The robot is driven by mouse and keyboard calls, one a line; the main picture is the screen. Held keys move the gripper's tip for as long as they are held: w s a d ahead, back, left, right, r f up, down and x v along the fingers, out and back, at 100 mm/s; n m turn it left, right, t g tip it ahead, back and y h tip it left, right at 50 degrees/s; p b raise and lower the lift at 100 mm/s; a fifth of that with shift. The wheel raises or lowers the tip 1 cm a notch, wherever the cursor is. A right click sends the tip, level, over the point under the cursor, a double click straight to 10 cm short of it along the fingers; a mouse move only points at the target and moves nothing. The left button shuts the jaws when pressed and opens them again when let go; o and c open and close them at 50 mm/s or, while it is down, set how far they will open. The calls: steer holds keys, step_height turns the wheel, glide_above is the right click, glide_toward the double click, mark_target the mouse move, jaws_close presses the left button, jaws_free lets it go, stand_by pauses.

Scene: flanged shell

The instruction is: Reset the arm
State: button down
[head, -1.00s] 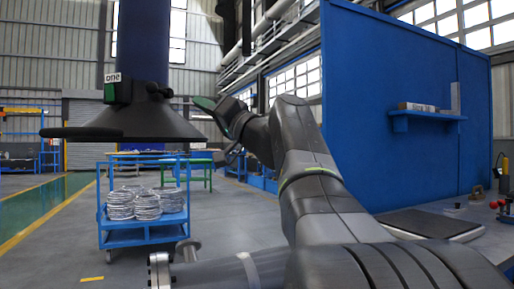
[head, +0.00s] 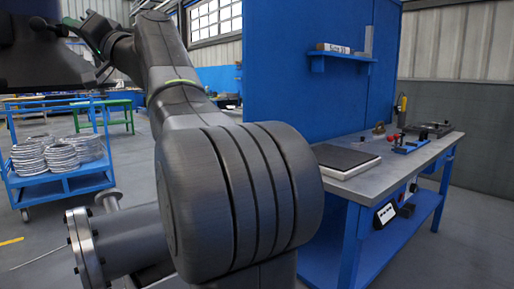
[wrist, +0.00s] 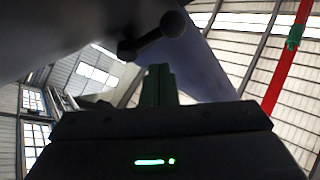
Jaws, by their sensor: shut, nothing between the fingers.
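My gripper (head: 88,27) is at the upper left of the head view, at the end of my raised arm. In the wrist view its fingers (wrist: 158,84) are together with nothing between them. My arm rises from the lower middle of the head view and bends to the left at the top. A dark flared shape (head: 35,62) is cut off at the left edge, close to the gripper; I cannot tell whether they touch.
A blue trolley (head: 62,184) with stacked metal rings (head: 60,156) stands left. A workbench (head: 395,168) with a dark plate (head: 343,160) and small tools stands right, before a blue partition (head: 285,65). A bolted flange (head: 86,247) shows low left.

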steer(key=w+a+r+m+t+h+p, duration=0.3)
steer(key=r+m+p, duration=0.3)
steer(key=p, duration=1.6)
steer(key=shift+w+a+m, duration=0.4)
steer(key=shift+a+m, duration=0.3)
steer(key=p, duration=0.1)
steer(key=m+p, duration=0.1)
steer(key=p, duration=0.1)
steer(key=shift+a+r+h, duration=0.2)
steer(key=shift+r+h, duration=0.05)
steer(key=shift+h, duration=0.15)
steer(key=m+p, duration=0.1)
steer(key=p, duration=0.2)
steer(key=shift+w+p, duration=0.3)
steer(key=shift+p, duration=0.1)
steer(key=shift+w+f+m+h+p, duration=0.1)
steer(key=shift+f+m+h+p, duration=0.15)
steer(key=shift+p, duration=0.5)
steer(key=shift+f+b, duration=0.25)
steer(key=shift+b, duration=0.95)
steer(key=n+b, duration=0.1)
steer(key=b, duration=0.3)
steer(key=shift+s+f+n, duration=0.1)
steer(key=shift+s+n, duration=0.25)
steer(key=shift+d+f+b, duration=0.1)
steer(key=shift+b, duration=0.45)
